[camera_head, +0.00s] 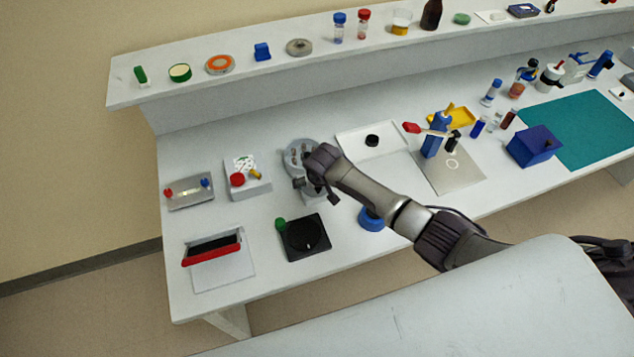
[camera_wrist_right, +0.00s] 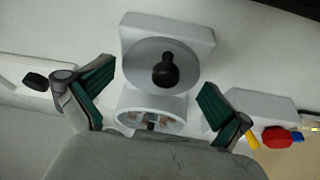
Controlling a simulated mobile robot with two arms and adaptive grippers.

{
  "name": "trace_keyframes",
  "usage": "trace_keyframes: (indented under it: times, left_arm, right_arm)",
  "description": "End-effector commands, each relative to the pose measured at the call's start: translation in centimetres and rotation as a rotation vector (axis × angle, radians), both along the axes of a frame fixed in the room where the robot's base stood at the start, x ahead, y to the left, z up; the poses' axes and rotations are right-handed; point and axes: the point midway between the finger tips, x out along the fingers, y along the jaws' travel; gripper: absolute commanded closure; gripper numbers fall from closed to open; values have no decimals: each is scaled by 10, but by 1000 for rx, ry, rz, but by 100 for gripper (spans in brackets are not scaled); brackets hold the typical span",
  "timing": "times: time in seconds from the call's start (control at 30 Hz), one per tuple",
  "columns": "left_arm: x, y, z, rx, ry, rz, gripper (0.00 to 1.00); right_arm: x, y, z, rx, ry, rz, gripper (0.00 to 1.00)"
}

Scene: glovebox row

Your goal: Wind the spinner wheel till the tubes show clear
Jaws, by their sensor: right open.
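The spinner (camera_head: 296,150) is a grey-white device on the bench, partly hidden by my right arm in the head view. In the right wrist view its round grey wheel (camera_wrist_right: 140,56) faces me with a black knob (camera_wrist_right: 165,71) on it. Below the wheel is a round white cup (camera_wrist_right: 126,101) with small tan and dark shapes inside; how clear the tubes are cannot be told. My right gripper (camera_wrist_right: 157,82) is open, its green-padded fingers apart on either side of the wheel and cup, apparently not touching them. My left gripper is not in view.
A white box with a red knob (camera_head: 237,179) stands left of the spinner. A black plate with a green knob (camera_head: 306,240) and a blue round item (camera_head: 370,219) lie in front. A white tray (camera_head: 358,153) lies to the right. The raised shelf (camera_head: 210,82) runs behind.

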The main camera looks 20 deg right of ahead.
Motion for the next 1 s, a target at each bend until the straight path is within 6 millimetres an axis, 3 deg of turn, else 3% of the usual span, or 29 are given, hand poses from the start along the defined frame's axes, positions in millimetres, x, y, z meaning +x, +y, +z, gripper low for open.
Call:
trace_keyframes:
  times: [0.33, 0.8, 1.0]
  left_arm:
    - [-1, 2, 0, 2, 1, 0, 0]
    - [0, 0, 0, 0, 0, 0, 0]
    - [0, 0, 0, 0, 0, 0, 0]
  right_arm:
    - [-3, 1, 14, 2, -5, 1, 0]
    - [-38, 4, 96, 1, -4, 1, 0]
    - [-45, 4, 110, 0, -1, 0, 0]
